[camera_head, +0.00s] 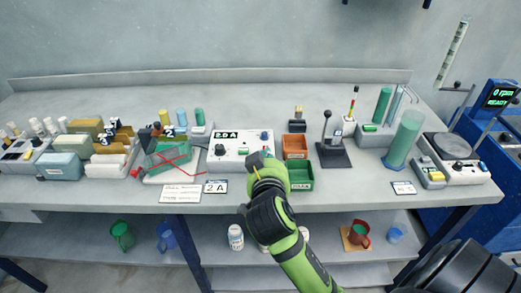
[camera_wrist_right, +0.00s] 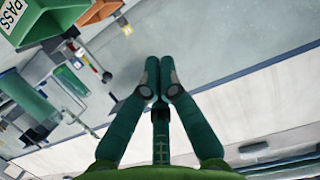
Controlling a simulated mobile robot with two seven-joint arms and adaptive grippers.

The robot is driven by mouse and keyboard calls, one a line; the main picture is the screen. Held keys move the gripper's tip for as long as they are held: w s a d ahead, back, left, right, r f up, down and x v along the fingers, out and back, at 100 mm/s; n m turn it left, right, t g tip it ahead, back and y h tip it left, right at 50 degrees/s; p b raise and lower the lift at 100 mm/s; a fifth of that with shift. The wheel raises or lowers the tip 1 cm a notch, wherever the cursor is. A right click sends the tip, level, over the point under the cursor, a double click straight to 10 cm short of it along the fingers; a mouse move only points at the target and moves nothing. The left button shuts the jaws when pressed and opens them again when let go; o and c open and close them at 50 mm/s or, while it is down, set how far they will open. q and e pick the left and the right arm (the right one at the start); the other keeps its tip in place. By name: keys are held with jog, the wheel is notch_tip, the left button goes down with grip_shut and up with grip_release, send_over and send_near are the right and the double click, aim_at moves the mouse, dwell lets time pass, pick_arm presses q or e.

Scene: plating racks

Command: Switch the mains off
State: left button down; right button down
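A white power supply box (camera_head: 241,143) stands mid-bench in the head view. Its display reads 2.0 A, with a dark knob (camera_head: 220,149) at the left of the front and small controls at the right. My right gripper (camera_head: 262,156) is in front of the box's lower right part and hides some of it. Whether it touches the box cannot be told. In the wrist view the two fingertips (camera_wrist_right: 160,64) are together with nothing visible between them. No switch is clearly labelled as the mains. My left gripper is in neither view.
An orange bin (camera_head: 295,142) and a green bin (camera_head: 300,187) stand close right of the gripper. A black stand (camera_head: 332,155) is further right. A 2 A card (camera_head: 215,187) lies at the front edge.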

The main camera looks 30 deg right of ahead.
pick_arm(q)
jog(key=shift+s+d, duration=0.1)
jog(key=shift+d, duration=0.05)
pick_arm(e)
jog(key=shift+a+r, duration=0.2)
jog(key=shift+r, duration=0.05)
